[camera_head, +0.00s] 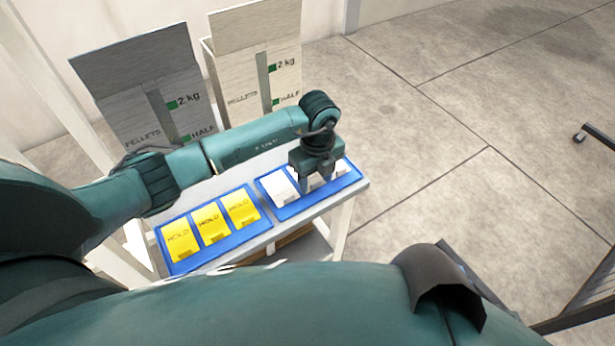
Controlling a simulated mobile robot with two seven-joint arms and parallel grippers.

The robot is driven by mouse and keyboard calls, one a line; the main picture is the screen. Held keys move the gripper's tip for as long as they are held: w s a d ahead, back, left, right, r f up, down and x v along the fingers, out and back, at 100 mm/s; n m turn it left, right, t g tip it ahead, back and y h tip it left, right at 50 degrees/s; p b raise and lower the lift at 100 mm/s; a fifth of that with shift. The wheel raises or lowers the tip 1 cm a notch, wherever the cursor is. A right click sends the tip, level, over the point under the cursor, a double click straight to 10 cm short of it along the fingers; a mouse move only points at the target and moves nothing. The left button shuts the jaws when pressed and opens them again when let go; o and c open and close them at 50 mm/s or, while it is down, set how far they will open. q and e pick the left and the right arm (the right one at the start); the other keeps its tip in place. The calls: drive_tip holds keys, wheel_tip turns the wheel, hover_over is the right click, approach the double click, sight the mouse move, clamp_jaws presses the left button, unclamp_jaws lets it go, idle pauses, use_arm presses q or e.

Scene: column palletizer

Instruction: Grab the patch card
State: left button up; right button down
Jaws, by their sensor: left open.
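My left gripper (318,188) hangs over the right blue tray (290,211) on the shelf. It points down with its fingers apart, at the white cards. One white card (278,187) shows to the left of the gripper. Other white cards sit behind and right of it, partly hidden by the fingers. I cannot read any label on the white cards, so I cannot tell which is the patch card. I cannot tell whether the fingers touch a card. My right gripper is not in view.
A left blue tray (262,232) holds yellow HOLD cards (211,224). Two pellet boxes, a grey one (130,110) and a cream one (240,85), stand behind the trays. The grey shelf (348,192) ends just right of the right tray. Open floor (430,150) lies to the right.

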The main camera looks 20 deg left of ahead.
use_arm(q)
drive_tip(key=shift+f, duration=0.3)
drive_tip(key=shift+c, duration=0.3)
drive_tip(key=c, duration=1)
